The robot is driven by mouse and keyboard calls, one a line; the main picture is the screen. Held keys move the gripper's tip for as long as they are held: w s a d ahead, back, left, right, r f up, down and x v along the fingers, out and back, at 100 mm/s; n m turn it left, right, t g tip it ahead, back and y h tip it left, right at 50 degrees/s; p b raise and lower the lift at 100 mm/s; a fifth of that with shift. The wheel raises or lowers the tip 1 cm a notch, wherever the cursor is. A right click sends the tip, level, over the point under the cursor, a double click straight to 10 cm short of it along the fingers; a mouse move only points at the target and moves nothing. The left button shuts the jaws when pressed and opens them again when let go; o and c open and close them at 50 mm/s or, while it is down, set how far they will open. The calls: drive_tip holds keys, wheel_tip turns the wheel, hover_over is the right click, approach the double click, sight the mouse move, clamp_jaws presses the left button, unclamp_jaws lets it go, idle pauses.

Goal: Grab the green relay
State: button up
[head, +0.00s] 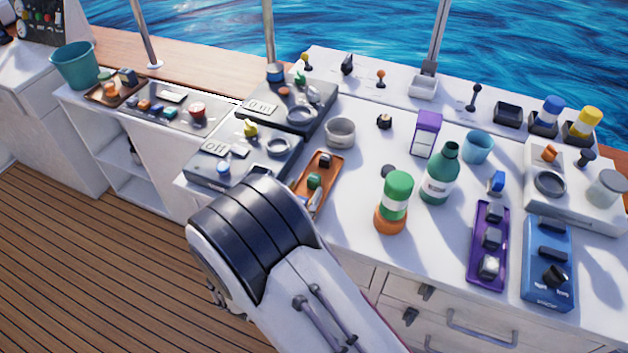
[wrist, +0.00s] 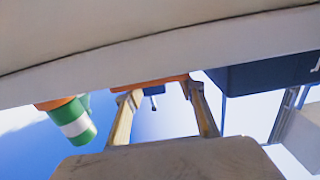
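Dark and grey pieces lie at the tray's two ends. In the head view my arm's dark-banded link covers the area just in front of the tray and hides my gripper. In the wrist view my gripper (wrist: 160,92) has its two tan fingers spread apart, with nothing seen held between them. An orange edge (wrist: 150,85), likely the tray, shows beyond the fingertips. I cannot make out the green block there.
A green-white-orange cylinder (head: 397,194) stands right of the tray and shows in the wrist view (wrist: 75,125). A green bottle (head: 440,180) is behind it. Dark grey panels (head: 229,172) lie left of the tray. The counter between tray and cylinder is clear.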

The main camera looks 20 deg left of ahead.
sight(312, 181)
drive_tip(key=shift+w+d+f, duration=0.1)
drive_tip(key=shift+w+d, duration=0.05)
drive_tip(key=shift+w, duration=1)
drive_tip(key=shift+w+d, duration=0.1)
drive_tip(key=shift+w, duration=1.05)
clamp_jaws()
